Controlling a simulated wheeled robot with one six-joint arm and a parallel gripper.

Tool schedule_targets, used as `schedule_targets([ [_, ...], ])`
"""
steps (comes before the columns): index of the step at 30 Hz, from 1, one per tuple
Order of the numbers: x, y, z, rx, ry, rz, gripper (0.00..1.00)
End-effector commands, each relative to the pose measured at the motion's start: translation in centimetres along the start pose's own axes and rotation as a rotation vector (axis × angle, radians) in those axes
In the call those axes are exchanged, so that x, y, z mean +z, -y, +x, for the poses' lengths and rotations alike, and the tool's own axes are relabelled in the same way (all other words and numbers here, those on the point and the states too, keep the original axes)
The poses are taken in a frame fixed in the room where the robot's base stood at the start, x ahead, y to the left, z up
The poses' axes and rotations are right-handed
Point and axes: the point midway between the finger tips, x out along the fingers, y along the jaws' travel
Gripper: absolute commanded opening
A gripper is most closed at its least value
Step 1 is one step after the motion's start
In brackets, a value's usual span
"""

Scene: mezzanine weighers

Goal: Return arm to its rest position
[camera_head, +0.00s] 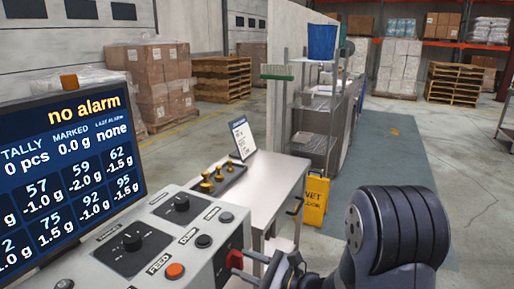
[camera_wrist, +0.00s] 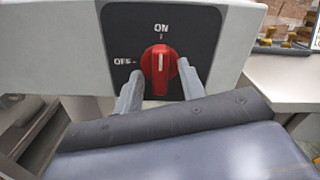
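A red rotary switch (camera_wrist: 160,66) sits on a dark plate marked ON and OFF. Its white pointer line stands upright, towards ON. My gripper (camera_wrist: 161,82) has one grey finger on each side of the switch, apart from each other, with a narrow gap to the knob; I cannot tell whether either finger touches it. In the head view the red switch (camera_head: 234,259) shows on the right side of the console, with my gripper (camera_head: 254,262) close against it. My dark arm reaches in from the lower right and hides part of the gripper.
The console (camera_head: 150,262) carries knobs and buttons, with a screen (camera_head: 72,170) reading "no alarm" at the left. Beyond is a steel table (camera_head: 262,180) with a tray of brass weights (camera_head: 216,180). A yellow wet-floor sign (camera_head: 314,200) stands beside it. Floor to the right is open.

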Motion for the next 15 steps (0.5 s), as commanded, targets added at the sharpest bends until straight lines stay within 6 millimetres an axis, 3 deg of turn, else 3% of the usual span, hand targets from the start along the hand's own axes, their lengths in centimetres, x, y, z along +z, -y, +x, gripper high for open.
schedule_targets([
  [6, -0.1, -0.1, 0.0, 0.000, 0.000, -0.203, 0.38],
  [15, -0.1, 0.1, -5.0, -0.005, -0.002, -0.201, 0.38],
])
